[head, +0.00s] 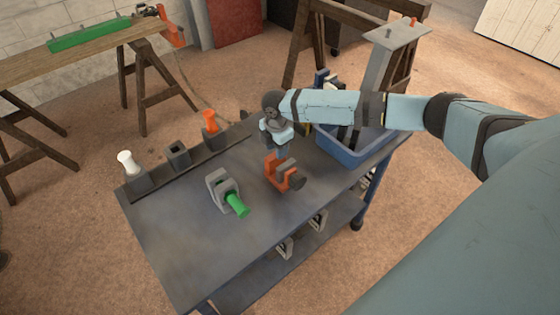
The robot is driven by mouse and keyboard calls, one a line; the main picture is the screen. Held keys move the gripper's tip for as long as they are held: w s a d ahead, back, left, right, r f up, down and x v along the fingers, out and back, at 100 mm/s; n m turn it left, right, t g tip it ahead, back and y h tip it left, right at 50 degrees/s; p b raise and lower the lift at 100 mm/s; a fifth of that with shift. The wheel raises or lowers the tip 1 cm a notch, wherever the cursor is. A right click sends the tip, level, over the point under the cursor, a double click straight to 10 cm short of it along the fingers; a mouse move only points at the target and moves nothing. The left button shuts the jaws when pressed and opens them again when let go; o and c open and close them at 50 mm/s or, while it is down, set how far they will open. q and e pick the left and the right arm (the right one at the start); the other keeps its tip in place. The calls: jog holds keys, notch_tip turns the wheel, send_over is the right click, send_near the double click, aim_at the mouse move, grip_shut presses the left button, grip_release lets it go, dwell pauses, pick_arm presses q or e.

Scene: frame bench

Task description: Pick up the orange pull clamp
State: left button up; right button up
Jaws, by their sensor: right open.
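An orange clamp (272,172) with dark grey parts stands on the grey bench top (190,250), right of its middle. My right gripper (282,150) points down directly over this clamp. Its jaws are open; the fingertips are small and partly merge with the clamp, so I cannot tell whether they touch it. A grey clamp (216,188) with a green handle (236,204) lies to the left of the orange one. An orange handle (210,122) stands upright in a dark holder at the bench's back edge. My left gripper is out of view.
A white-topped piece (126,161) and a dark block (178,153) stand along the back strip. A blue bin (350,155) is at the right, partly behind my right arm. The bench's front left is clear. A wooden sawhorse table (95,42) stands behind.

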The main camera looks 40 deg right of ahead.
aim_at(275, 160)
jog(key=f, duration=0.5)
jog(key=shift+s+a+f+p, duration=0.1)
jog(key=shift+a+f+p, duration=0.2)
jog(key=shift+c, duration=0.2)
jog(key=shift+r, duration=0.1)
grip_shut()
